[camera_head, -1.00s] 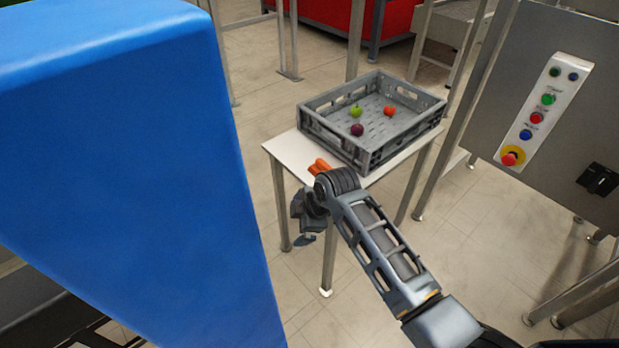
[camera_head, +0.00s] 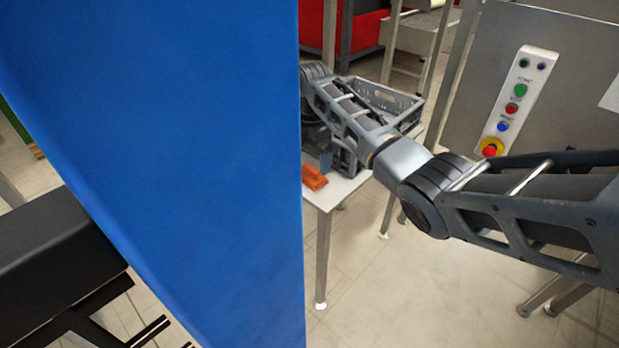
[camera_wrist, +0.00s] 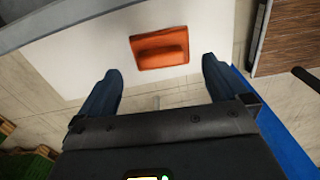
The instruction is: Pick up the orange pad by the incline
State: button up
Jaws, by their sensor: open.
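The orange pad (camera_wrist: 159,48) lies on the white tabletop (camera_wrist: 85,65), with a raised block along its middle, in the wrist view. It also shows at the table's near edge in the head view (camera_head: 314,177), just right of the blue panel. My gripper (camera_wrist: 160,76) is open and empty, its two dark fingers spread to either side of the pad's line. The pad sits just beyond the fingertips, not between them. I cannot make out an incline for certain.
A grey crate (camera_head: 400,103) stands on the table behind the pad, largely covered by my arm. A large blue panel (camera_head: 200,170) fills the left of the head view. A control panel (camera_head: 513,100) with buttons stands right. Tiled floor lies below.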

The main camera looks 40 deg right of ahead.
aim_at(311, 168)
jog(key=shift+f+b, duration=0.35)
jog(key=shift+f, duration=2.4)
jog(key=shift+c, duration=0.5)
jog(key=c, duration=0.7)
jog(key=shift+o, duration=0.2)
notch_tip(311, 168, up, 10)
jog(key=shift+r+p, duration=0.1)
jog(key=shift+p, duration=0.6)
